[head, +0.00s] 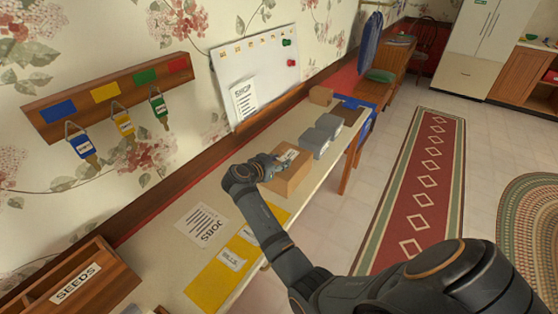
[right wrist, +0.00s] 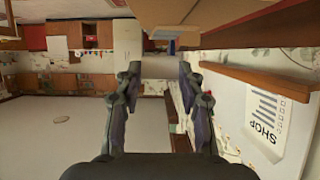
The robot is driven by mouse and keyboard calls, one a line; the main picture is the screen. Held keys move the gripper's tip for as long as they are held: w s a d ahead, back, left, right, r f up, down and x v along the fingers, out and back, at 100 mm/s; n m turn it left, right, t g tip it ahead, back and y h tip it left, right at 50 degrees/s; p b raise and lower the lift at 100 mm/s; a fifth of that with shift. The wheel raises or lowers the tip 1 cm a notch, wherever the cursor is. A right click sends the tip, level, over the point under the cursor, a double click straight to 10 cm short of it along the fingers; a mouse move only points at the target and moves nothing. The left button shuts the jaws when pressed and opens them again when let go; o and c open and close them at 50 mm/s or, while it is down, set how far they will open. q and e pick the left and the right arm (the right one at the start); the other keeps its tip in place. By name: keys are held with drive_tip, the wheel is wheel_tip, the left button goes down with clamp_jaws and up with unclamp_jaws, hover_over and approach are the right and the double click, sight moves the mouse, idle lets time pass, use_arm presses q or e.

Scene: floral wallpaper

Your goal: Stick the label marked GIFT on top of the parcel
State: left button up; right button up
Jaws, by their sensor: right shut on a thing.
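The parcel (head: 289,178) is a brown box on the long bench against the wall. A small pale label (head: 288,154) with dark marking shows at the parcel's top, too small to read. My right gripper (head: 273,161) is at the label's near edge, just over the parcel's top. I cannot tell whether the label touches the parcel. My left gripper is not in view.
Grey boxes (head: 314,142) and a small brown box (head: 321,96) stand beyond the parcel. A JOBS sheet (head: 201,225) and a yellow mat (head: 215,283) with pale labels lie nearer. A SEEDS box (head: 75,284) stands at the near left. The whiteboard (head: 262,65) hangs behind.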

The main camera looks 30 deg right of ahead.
drive_tip(key=shift+f+b, duration=1.7)
drive_tip(key=shift+f, duration=0.75)
drive_tip(key=shift+f+b, duration=0.45)
drive_tip(key=shift+b, duration=0.05)
drive_tip(key=o, duration=0.8)
drive_tip(key=shift+o, duration=0.5)
drive_tip(key=o, duration=0.5)
drive_tip(key=shift+c, duration=0.2)
